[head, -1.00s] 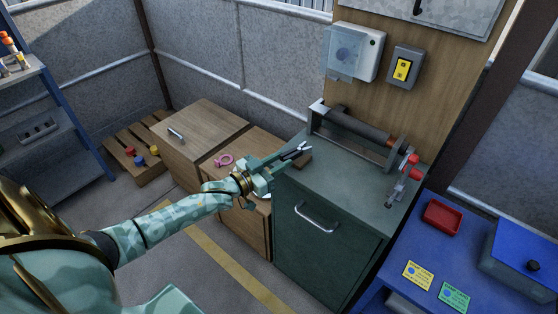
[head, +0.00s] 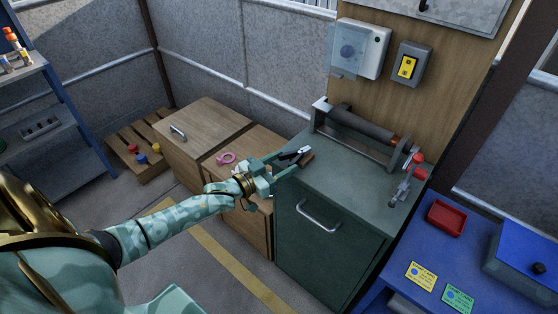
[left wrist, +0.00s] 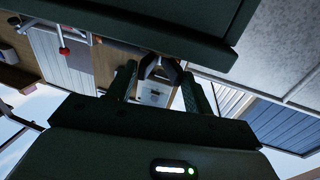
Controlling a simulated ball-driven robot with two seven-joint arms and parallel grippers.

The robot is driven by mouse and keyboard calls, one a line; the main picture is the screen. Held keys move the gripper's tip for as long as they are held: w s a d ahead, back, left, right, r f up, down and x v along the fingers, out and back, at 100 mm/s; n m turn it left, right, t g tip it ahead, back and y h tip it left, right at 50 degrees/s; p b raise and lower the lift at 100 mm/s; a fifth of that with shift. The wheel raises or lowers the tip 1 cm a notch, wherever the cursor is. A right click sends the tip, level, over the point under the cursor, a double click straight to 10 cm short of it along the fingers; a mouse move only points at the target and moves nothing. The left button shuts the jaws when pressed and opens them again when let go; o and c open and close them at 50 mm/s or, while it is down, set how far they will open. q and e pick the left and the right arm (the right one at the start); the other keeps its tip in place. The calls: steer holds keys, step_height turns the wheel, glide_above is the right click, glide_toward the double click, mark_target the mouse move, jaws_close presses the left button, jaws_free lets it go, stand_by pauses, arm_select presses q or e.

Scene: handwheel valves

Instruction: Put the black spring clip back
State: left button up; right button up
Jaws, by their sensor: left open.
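My left gripper (head: 288,163) is open at the left edge of the green cabinet top (head: 345,178). The black spring clip (head: 293,155), dark with a pale end, is at its fingertips, beside a small brown block (head: 307,159). In the left wrist view a dark, arched shape that looks like the clip (left wrist: 160,66) shows between the two spread fingers (left wrist: 160,85). I cannot tell whether the clip touches the block or a finger. My right gripper is not in view.
A roller in a metal frame (head: 362,130) stands at the back of the cabinet top, with a red-knobbed clamp (head: 408,180) at its right. A pink ring-shaped item (head: 226,158) lies on the wooden cabinet to the left. The front middle of the green top is clear.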

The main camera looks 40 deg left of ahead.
arm_select(q)
steer(key=p+v, duration=0.3)
steer(key=v, duration=1.3)
steer(key=shift+p, duration=0.4)
steer(key=shift+s, duration=0.15)
